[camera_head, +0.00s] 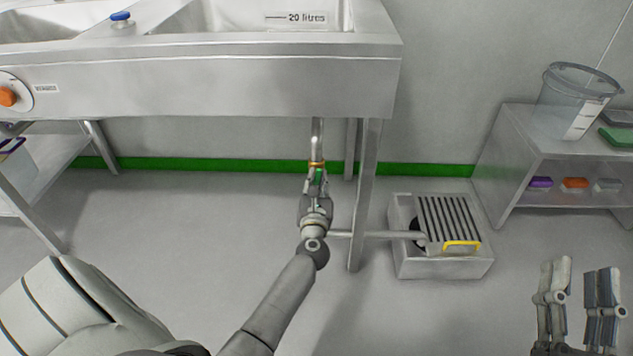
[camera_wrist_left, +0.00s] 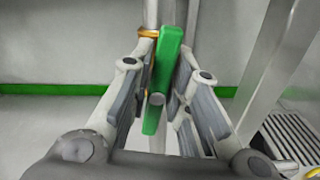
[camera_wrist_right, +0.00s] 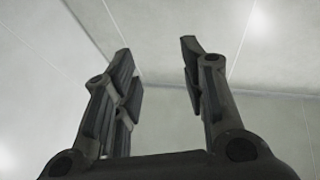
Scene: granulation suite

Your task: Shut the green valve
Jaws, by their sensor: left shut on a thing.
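The green valve (camera_wrist_left: 168,50) is a lever on the vertical drain pipe (camera_head: 317,142) under the sink, beside a brass collar (camera_wrist_left: 148,32). In the left wrist view the lever stands nearly upright, roughly in line with the pipe, between my left fingers. In the head view only a sliver of green (camera_head: 319,177) shows between the fingertips. My left gripper (camera_head: 317,183) is shut on the lever; in its wrist view some space shows beside the lever. My right gripper (camera_head: 578,275) is open and empty at the lower right, away from the valve; its wrist view (camera_wrist_right: 158,75) shows only wall and ceiling surfaces.
The steel sink (camera_head: 230,85) hangs above my left gripper, with a leg (camera_head: 364,200) just right of it. A slatted drain box (camera_head: 440,262) with a yellow handle stands on the floor. A shelf unit (camera_head: 515,165) bears a clear bucket (camera_head: 568,97). The floor in front is clear.

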